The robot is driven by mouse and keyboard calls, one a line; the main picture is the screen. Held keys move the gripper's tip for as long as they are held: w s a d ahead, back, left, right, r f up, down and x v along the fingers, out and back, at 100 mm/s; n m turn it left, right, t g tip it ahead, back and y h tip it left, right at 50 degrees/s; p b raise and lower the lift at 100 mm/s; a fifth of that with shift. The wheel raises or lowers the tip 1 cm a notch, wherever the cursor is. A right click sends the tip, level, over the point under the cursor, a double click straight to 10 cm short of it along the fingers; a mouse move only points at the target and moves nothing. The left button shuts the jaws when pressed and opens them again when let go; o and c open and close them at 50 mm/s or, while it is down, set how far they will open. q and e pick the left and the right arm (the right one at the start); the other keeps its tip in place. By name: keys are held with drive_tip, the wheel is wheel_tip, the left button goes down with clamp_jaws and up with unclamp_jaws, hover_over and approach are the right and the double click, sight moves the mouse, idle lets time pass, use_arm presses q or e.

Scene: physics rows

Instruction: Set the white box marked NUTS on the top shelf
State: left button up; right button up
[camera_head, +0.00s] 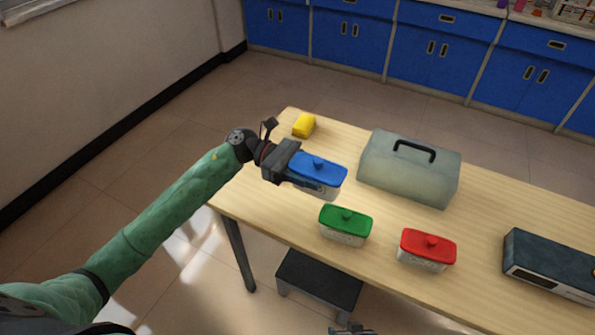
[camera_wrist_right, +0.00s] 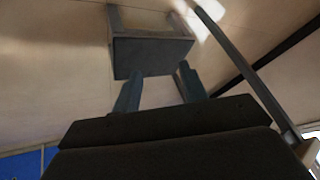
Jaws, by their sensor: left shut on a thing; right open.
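My left gripper (camera_head: 298,180) is shut on a white box with a blue lid (camera_head: 318,168), over the table's left part. The marking on this box is too small to read. A white box with a green lid (camera_head: 345,224) and a white box with a red lid (camera_head: 428,249) stand along the front edge; their markings are also unreadable. I cannot tell which box is marked NUTS. My right gripper (camera_wrist_right: 160,88) is open and empty in the right wrist view, facing the floor and a dark stool. No shelf shows in either view.
The wooden table (camera_head: 285,225) also bears a yellow block (camera_head: 304,125), a grey-green case with a black handle (camera_head: 408,172) and a dark device (camera_head: 550,265). A dark step stool (camera_head: 318,283) stands below the front edge. Blue cabinets (camera_head: 415,58) line the back.

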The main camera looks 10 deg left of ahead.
use_arm(q)
drive_tip(key=w+r+n+t+p, duration=0.1)
drive_tip(key=w+n+t, duration=0.1)
drive_tip(key=n+t, duration=0.2)
drive_tip(key=w+r+n+t+y+p, duration=0.1)
drive_tip(key=w+r+n+t, duration=0.1)
drive_tip(key=t, duration=0.6)
drive_tip(key=shift+w+d+n+t+p, duration=0.35)
drive_tip(key=shift+w+n, duration=0.45)
drive_tip(key=shift+n, duration=0.3)
use_arm(e)
drive_tip(key=s+d+r+g+h, duration=0.1)
drive_tip(key=d+r, duration=0.2)
drive_tip(key=r, duration=0.4)
drive_tip(key=shift+r, duration=0.15)
use_arm(q)
drive_tip(key=shift+w+a+f+n+t+y+p, duration=0.15)
drive_tip(key=shift+w+a+n+t+y+p, duration=0.15)
drive_tip(key=shift+n+t+y, duration=0.3)
drive_tip(key=shift+w+a+f+n+t+y+p, duration=0.15)
drive_tip(key=shift+a+n+t+y, duration=0.2)
drive_tip(key=shift+t, duration=0.3)
use_arm(e)
drive_tip(key=shift+s+d+r, duration=0.15)
drive_tip(key=shift+d+r, duration=0.25)
drive_tip(key=shift+r, duration=0.4)
